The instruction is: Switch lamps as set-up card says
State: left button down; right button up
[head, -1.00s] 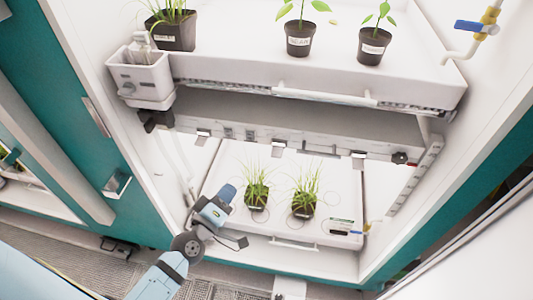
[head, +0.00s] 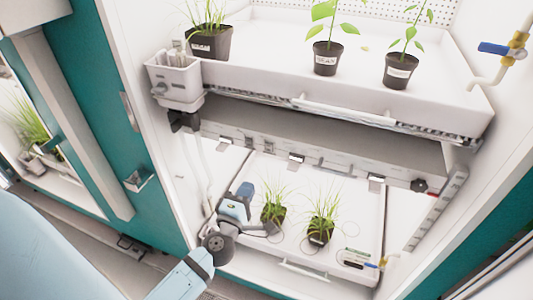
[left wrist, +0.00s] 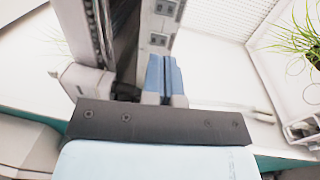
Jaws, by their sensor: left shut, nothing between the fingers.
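The lamp bar (head: 315,162) runs under the upper shelf of the open chamber, with small switches and white clips along its front edge. It also shows in the left wrist view as a grey strip (left wrist: 158,62) with small dark rocker switches (left wrist: 158,40). My left gripper (head: 247,188) is shut and empty, below the left part of the bar, its blue fingers pointing up. In the left wrist view the shut fingers (left wrist: 165,78) appear beside the strip; I cannot tell whether they touch it. I cannot make out a set-up card. My right gripper is not in view.
Potted grasses (head: 320,225) stand on the lower tray (head: 290,268), just right of my left gripper. Potted plants (head: 327,58) stand on the upper tray (head: 400,105). A grey-white caddy (head: 174,82) hangs at the left. A blue-handled valve (head: 495,48) is at the right.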

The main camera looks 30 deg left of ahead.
aim_at(269, 146)
pick_arm(q)
jog(key=p+x, duration=0.2)
jog(key=x, duration=1.2)
